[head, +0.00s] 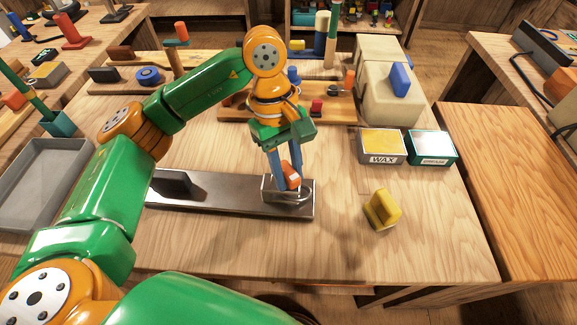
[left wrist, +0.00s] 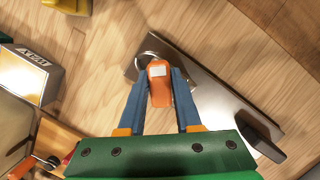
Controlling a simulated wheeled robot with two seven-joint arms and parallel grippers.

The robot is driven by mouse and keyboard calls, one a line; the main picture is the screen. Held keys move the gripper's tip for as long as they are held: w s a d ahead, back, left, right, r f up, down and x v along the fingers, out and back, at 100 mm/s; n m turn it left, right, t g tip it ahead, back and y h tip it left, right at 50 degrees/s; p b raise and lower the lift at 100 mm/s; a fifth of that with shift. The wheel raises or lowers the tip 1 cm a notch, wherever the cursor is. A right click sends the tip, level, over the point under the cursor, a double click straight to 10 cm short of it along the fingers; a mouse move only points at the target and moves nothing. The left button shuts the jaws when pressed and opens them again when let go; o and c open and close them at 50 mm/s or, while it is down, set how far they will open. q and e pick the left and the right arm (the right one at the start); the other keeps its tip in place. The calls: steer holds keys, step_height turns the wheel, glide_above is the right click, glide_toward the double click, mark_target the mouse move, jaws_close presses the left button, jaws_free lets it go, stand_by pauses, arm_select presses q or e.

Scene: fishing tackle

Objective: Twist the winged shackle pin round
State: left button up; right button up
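The winged shackle pin (head: 291,178) is orange with a pale patch. It stands at the right end of a grey metal plate (head: 235,198) and also shows in the left wrist view (left wrist: 159,86). The metal shackle (head: 270,190) sits around its foot, with its loop (left wrist: 147,58) seen in the left wrist view. My left gripper (head: 286,178) points down over the plate. Its two blue fingers lie on either side of the orange wing and appear closed on it. The fingers hide part of the pin and shackle. My right gripper is out of view.
A dark upright block (head: 178,184) stands on the plate's left end. A yellow piece (head: 382,209) lies to the right. A WAX tin (head: 381,146) and a green-edged tin (head: 431,147) stand behind it. The table's front right is clear.

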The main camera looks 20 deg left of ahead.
arm_select(q)
steer(key=o, duration=0.6)
steer(key=shift+o, duration=0.2)
steer(key=p+v, duration=0.1)
steer(key=v, duration=0.1)
steer(key=d+p+v, duration=0.1)
steer(key=p+v, duration=0.1)
steer(key=s+p+v, duration=0.1)
steer(key=p+v, duration=0.1)
steer(key=v, duration=0.1)
steer(key=shift+d+r, duration=0.15)
steer(key=shift+r, duration=0.1)
steer(key=shift+f, duration=0.1)
steer(key=shift+c, duration=0.2)
